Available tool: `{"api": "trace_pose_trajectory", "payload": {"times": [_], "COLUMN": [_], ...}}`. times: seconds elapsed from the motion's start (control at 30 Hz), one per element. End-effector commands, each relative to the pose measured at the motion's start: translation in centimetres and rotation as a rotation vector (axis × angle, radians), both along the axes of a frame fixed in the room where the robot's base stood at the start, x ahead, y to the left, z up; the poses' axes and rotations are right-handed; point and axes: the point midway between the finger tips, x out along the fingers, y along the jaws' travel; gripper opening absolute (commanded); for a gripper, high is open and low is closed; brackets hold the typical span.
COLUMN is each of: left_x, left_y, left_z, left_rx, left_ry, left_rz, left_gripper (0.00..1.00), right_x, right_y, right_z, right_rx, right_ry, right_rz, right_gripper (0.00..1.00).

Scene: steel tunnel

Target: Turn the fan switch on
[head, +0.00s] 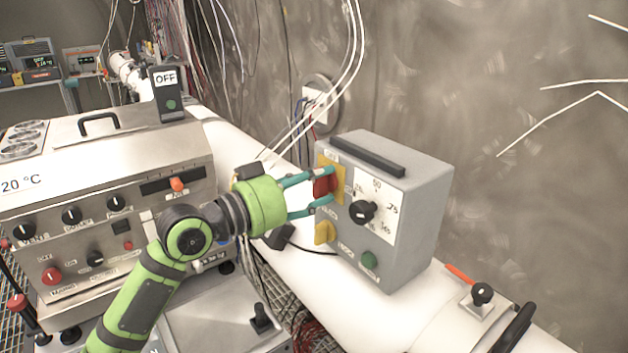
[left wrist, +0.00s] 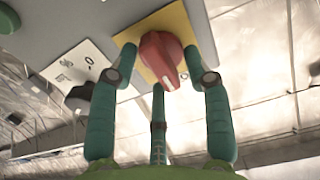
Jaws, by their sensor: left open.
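A red rotary knob (head: 325,184) sits on a yellow plate on the left face of a grey control box (head: 415,222). I take it for the fan switch, but its label is too small to read. My left gripper (head: 331,187) is open, with its teal fingertips on either side of the red knob. In the left wrist view, the red knob (left wrist: 159,55) sits between the spread fingers, and a third finger is below it. Whether the fingers touch the knob is unclear. The right gripper is not in view.
The box also has a black dial (head: 362,212), a yellow knob (head: 324,233) and a green button (head: 369,259). It stands on a white pipe (head: 345,290) by the tunnel wall. A metal panel (head: 110,190) with several knobs and an OFF sign (head: 167,92) are left.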

Motion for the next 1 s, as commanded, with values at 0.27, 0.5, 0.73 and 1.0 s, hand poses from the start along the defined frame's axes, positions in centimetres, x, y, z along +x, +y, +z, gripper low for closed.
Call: {"api": "trace_pose_trajectory", "payload": {"times": [0.27,0.5,0.73,1.0], "left_x": [0.0,0.0,0.0,-0.1], "left_y": [0.0,0.0,0.1,0.0], "left_z": [0.0,-0.1,-0.3,-0.5], "left_rx": [0.000,0.005,0.053,0.178], "left_ry": [0.000,-0.009,-0.076,-0.249], "left_rz": [0.000,0.000,0.001,0.001], "left_gripper": [0.00,0.00,0.00,0.00], "right_x": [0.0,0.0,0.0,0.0], "right_y": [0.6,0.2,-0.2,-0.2], "right_z": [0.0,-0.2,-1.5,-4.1], "right_rx": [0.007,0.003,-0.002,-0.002], "right_ry": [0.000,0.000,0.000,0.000], "right_rz": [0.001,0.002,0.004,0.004], "right_gripper": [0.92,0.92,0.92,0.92]}}
